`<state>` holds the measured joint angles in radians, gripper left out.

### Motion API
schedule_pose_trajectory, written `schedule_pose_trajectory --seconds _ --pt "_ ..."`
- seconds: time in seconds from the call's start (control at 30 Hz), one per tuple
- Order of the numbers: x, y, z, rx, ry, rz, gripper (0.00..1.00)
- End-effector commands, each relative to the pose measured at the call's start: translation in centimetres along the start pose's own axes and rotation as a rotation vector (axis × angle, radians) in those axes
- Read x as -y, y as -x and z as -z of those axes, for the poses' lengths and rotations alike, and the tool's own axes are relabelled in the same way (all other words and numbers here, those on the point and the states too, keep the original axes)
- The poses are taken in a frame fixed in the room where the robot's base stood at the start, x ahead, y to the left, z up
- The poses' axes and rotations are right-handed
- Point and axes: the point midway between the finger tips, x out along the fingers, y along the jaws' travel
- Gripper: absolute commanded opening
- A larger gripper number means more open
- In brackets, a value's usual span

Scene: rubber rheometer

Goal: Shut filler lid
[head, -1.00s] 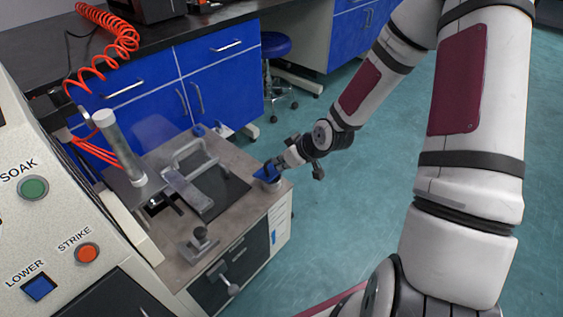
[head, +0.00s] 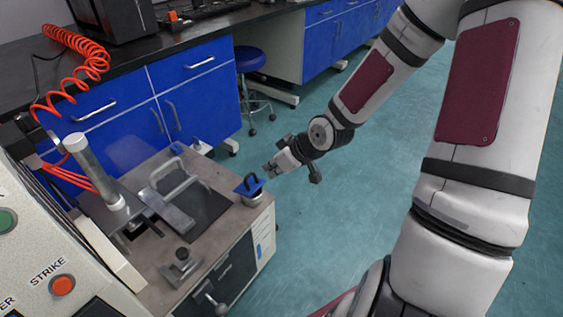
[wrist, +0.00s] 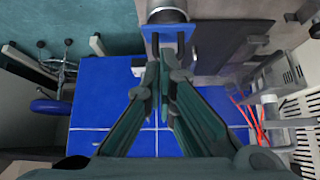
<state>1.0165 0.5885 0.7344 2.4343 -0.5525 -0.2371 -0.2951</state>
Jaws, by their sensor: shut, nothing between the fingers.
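The filler lid is a blue plate (head: 241,189) with a dark arched handle. In the wrist view the lid (wrist: 181,36) is at the top centre, by the grey cylinder (wrist: 167,14). My gripper (head: 270,168) is just beyond and right of the lid in the head view, apart from it. In the wrist view my gripper (wrist: 164,60) has its fingers together and empty, pointing toward the lid.
The bench top (head: 222,175) holds a grey handled frame (head: 170,190) on a dark plate and a small knobbed part (head: 181,262). A blue stool (head: 249,58) and blue cabinets (head: 195,100) stand behind. The floor right of the bench is clear.

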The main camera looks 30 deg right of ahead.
Motion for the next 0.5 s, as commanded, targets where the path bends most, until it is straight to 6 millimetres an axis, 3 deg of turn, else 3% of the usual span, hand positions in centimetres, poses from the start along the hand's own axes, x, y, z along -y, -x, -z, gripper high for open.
schedule_pose_trajectory --seconds 0.2,0.5 --pt "-0.1 2.5 -0.1 -0.001 -0.002 -0.004 0.0" --pt "0.0 4.5 0.0 -0.001 -0.001 -0.001 0.0"
